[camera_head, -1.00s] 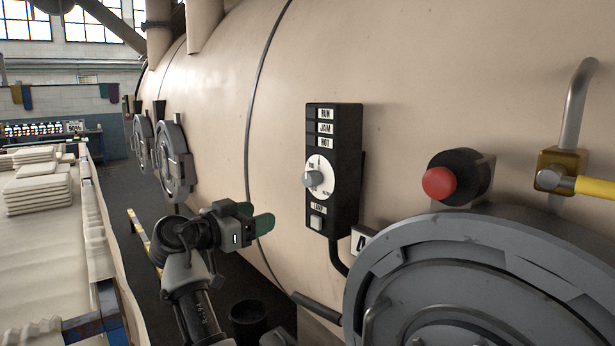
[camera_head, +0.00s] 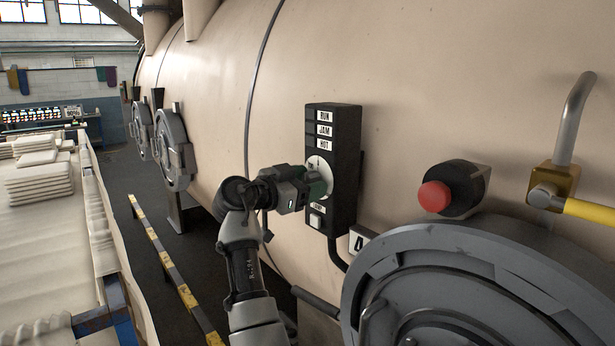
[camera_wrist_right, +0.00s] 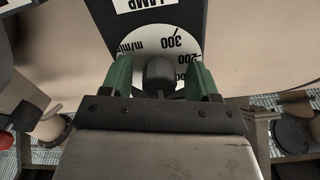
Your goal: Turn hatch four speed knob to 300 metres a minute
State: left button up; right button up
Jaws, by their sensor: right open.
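The speed knob is a grey knob (camera_wrist_right: 158,74) on a white dial (camera_wrist_right: 152,40) marked m/min, with 200 and 300 readable in the right wrist view. The dial (camera_head: 320,163) sits on a black control box (camera_head: 347,165) labelled RUN, JAM and HOT, beside a plate marked 4 (camera_head: 362,240). My right gripper (camera_head: 318,184) is at the dial and hides most of the knob in the head view. In the wrist view its green fingers (camera_wrist_right: 159,80) are apart, one on each side of the knob, with gaps visible. The knob's pointer cannot be made out. My left gripper is out of view.
A red button (camera_head: 435,196) and a yellow-handled lever (camera_head: 588,209) are right of the box. The round grey hatch (camera_head: 450,270) is below them. A lamp button (camera_head: 317,220) is under the dial. A cloth-laden table (camera_head: 40,240) stands left.

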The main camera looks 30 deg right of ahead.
jog(key=c, duration=0.9)
